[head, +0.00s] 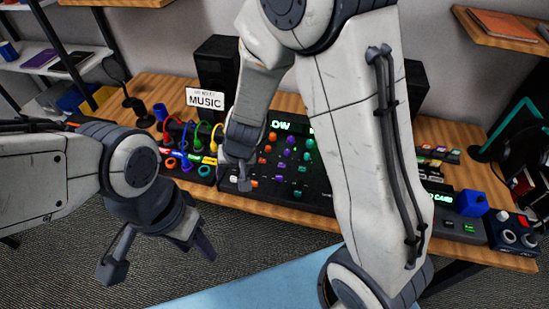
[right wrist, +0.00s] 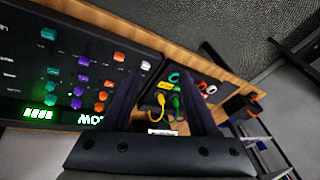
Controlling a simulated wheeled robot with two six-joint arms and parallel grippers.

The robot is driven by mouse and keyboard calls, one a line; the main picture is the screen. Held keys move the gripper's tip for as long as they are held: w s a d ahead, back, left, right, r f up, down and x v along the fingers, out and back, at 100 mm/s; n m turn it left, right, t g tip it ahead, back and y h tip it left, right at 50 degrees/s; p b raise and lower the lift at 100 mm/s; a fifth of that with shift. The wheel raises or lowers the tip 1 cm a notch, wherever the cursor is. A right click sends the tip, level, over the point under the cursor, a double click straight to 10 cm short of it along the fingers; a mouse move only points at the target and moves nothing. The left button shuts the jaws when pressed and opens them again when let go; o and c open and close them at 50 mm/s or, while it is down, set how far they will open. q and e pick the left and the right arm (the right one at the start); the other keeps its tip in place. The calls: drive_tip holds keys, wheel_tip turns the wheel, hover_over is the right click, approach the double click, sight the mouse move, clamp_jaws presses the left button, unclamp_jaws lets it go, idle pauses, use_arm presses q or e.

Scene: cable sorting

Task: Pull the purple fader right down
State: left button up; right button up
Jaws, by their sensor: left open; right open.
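The mixer panel (head: 318,192) lies on the wooden desk, partly hidden behind my right arm. In the right wrist view, a purple fader cap (right wrist: 84,60) sits on the mixer (right wrist: 25,75), between a teal cap (right wrist: 48,34) and an orange cap (right wrist: 119,56). My right gripper (head: 238,172) points down over the mixer's left end. In the right wrist view, its fingers (right wrist: 163,80) are apart with nothing held, off to the side of the purple cap, nearer the white cap (right wrist: 146,65). My left gripper (head: 160,258) is open and empty in front of the desk.
A patch box with coloured cables (head: 189,160) adjoins the mixer's left end. Behind stand a MUSIC sign (head: 205,99) and dark speakers (head: 216,62). A blue block (head: 471,203) and a small knob box (head: 514,232) are at the right.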

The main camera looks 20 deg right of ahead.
drive_tip(key=w+d+f+m+h+p, duration=0.1)
drive_tip(key=w+d+f+m+h, duration=0.3)
drive_tip(key=d, duration=0.4)
approach(279, 177)
drive_tip(key=shift+m+h, duration=0.3)
drive_tip(key=shift+m, duration=0.1)
drive_tip(key=b+x, duration=0.2)
drive_tip(key=x, duration=0.6)
drive_tip(key=shift+w+a+f, duration=0.15)
drive_tip(key=shift+w+f, duration=0.05)
drive_tip(key=shift+f, duration=0.1)
use_arm(q)
drive_tip(key=shift+d+f, duration=0.1)
drive_tip(key=shift+f, duration=0.1)
use_arm(e)
drive_tip(key=shift+a, duration=0.1)
clamp_jaws()
